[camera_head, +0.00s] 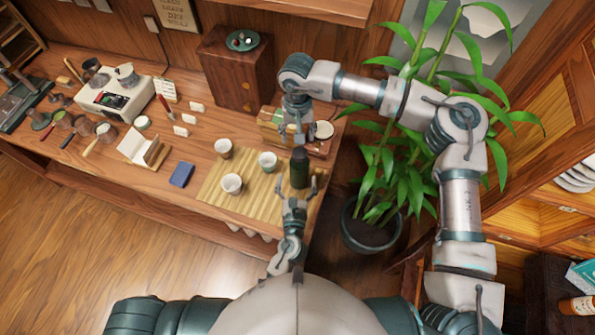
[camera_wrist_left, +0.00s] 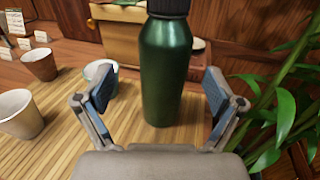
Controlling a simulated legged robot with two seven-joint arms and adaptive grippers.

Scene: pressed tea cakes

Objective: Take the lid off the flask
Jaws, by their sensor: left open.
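The dark green flask (camera_head: 299,171) stands upright near the right end of the table, on the bamboo mat (camera_head: 213,193). In the left wrist view the flask (camera_wrist_left: 168,70) stands straight ahead, its black lid (camera_wrist_left: 169,6) on top and cut off by the picture's edge. My left gripper (camera_head: 295,187) is open on the near side of the flask. Its two fingers (camera_wrist_left: 160,93) flank the flask's lower body in the picture, with gaps on both sides. My right gripper (camera_head: 297,133) points down just above the flask's top in the head view; its fingers are too small to read.
Several cups stand left of the flask, the nearest being a pale green one (camera_head: 267,161). A wooden box (camera_head: 275,126) is behind the flask. A potted plant (camera_head: 372,222) stands right of the table. Free floor lies at the lower left.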

